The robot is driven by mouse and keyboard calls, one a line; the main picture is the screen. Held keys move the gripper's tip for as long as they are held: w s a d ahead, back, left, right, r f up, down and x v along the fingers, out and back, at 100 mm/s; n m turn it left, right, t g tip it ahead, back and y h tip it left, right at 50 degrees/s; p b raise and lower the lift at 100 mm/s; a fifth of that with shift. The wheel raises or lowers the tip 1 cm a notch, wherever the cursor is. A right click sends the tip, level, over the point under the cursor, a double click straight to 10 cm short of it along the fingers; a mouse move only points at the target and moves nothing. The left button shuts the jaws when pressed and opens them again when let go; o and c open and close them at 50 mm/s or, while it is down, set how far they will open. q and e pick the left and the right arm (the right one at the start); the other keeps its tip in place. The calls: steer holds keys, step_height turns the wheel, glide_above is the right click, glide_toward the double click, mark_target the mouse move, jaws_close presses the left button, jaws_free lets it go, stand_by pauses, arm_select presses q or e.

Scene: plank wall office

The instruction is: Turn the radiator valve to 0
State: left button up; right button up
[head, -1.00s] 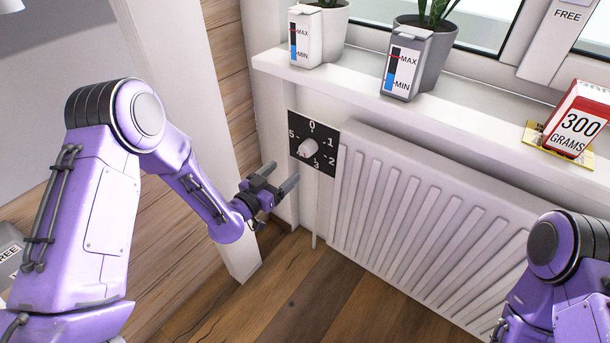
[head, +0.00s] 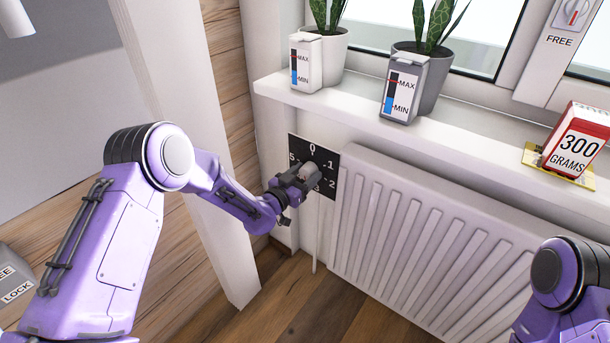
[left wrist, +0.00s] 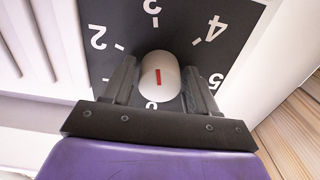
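The radiator valve is a white round knob (head: 306,172) on a black dial plate (head: 325,160) with white numbers, on the wall left of the radiator. In the left wrist view the knob (left wrist: 160,77) shows a short red mark on its front face; I cannot tell for sure which number it indicates. My left gripper (head: 298,179) is at the knob. In the left wrist view its two fingers (left wrist: 160,85) stand on either side of the knob, apart, with what looks like a narrow gap at each side. The lower dial numbers are partly covered in the head view. My right gripper is out of view.
The white radiator (head: 430,230) lies right of the dial. Above it a windowsill (head: 450,135) holds two potted plants, two level-marked containers (head: 404,90) and a red-and-white box (head: 575,140). A white post (head: 190,150) stands left of the dial.

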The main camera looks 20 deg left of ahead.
arm_select(q)
steer(key=c, duration=0.6)
